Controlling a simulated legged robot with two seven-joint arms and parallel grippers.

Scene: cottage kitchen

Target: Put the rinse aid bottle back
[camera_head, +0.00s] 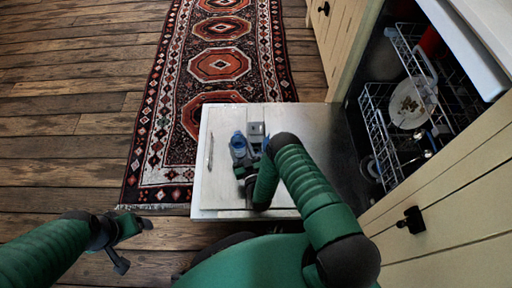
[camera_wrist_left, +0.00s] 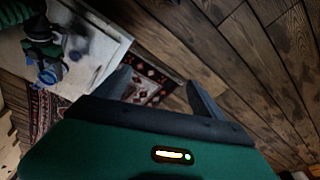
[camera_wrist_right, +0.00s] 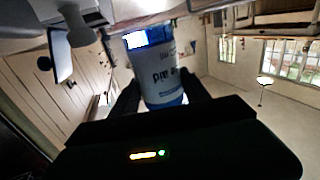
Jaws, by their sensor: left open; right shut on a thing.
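The rinse aid bottle (camera_wrist_right: 155,75) is white and blue with printed lettering, held between the fingers of my right gripper (camera_wrist_right: 160,95). In the head view, the blue top of the bottle (camera_head: 238,142) shows beside my right gripper (camera_head: 247,152), above the open dishwasher door (camera_head: 222,192). I cannot tell whether the bottle touches the door. The bottle's blue part also shows in the left wrist view (camera_wrist_left: 47,76). My left gripper (camera_head: 135,245) is open and empty, over the wooden floor at the lower left.
The dishwasher's wire rack (camera_head: 378,110) at the right holds a plate (camera_head: 408,104) and other dishes. Cream cabinets (camera_head: 450,195) with dark knobs stand at the right. A patterned red rug (camera_head: 217,62) lies beyond the door. The floor (camera_head: 65,90) at the left is clear.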

